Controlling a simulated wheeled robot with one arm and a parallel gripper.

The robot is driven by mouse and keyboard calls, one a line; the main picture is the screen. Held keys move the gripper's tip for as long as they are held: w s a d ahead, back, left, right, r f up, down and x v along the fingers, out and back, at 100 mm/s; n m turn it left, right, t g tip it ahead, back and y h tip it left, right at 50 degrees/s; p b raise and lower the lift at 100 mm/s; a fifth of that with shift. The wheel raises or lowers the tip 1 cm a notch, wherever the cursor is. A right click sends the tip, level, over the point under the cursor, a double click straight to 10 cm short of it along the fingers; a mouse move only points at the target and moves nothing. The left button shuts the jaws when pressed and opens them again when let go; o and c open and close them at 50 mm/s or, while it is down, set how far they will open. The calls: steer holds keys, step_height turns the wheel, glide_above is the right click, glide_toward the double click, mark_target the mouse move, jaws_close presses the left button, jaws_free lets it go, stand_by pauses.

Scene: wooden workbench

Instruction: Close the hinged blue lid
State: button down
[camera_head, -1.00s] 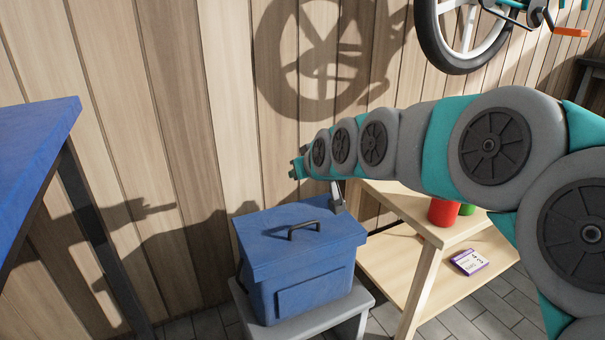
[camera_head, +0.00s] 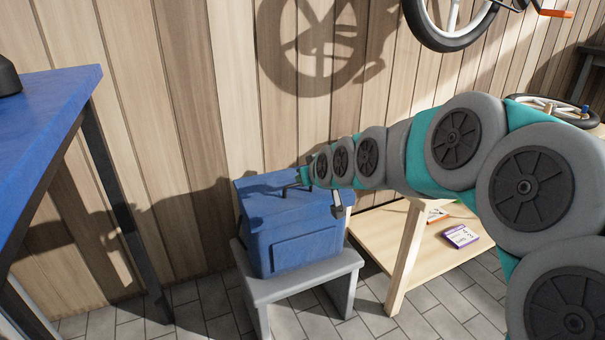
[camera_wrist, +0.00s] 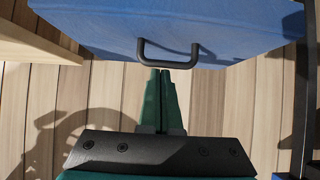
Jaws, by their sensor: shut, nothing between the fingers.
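The blue lid (camera_head: 262,207) lies down over the blue box (camera_head: 298,248) in the head view, with no clear gap at its front edge. Its dark handle (camera_head: 285,190) is on top, partly hidden by my gripper. My gripper (camera_head: 305,178) is low over the lid, close to the handle. In the wrist view, the lid (camera_wrist: 235,25) fills the top, with the handle (camera_wrist: 168,56) at its lower middle. My gripper's fingers (camera_wrist: 161,72) are shut and empty, with tips just below the handle. I cannot tell whether they touch the lid.
The box stands on a grey stool (camera_head: 300,285) by the wooden wall (camera_head: 190,120). A blue-topped table (camera_head: 50,125) is at left. A light wooden shelf unit (camera_head: 400,255) stands close on the right, with a small purple-edged box (camera_head: 461,236) on it. Tiled floor lies in front.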

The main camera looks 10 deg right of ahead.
steer(key=shift+s+f, duration=0.3)
steer(key=shift+f, duration=0.4)
steer(key=shift+s+f, duration=0.25)
steer(key=shift+f, duration=0.4)
steer(key=shift+s+f+g, duration=0.1)
steer(key=shift+f+g, duration=0.1)
steer(key=shift+g, duration=0.2)
steer(key=shift+r, duration=0.1)
steer(key=shift+t, duration=0.4)
steer(key=r, duration=0.2)
steer(key=w+r+p, duration=0.1)
steer(key=r, duration=0.2)
steer(key=shift+r, duration=0.35)
glide_toward(298, 192)
steer(key=d+v, duration=0.1)
steer(key=v, duration=0.3)
steer(key=s+f+m+g+h+p, duration=0.1)
steer(key=s+g+p, duration=0.9)
steer(key=s, duration=2.4)
steer(key=m+g+h, duration=0.1)
steer(key=g, duration=0.1)
steer(key=shift+f+m+g, duration=0.3)
steer(key=shift+f, duration=0.1)
steer(key=shift+d, duration=0.1)
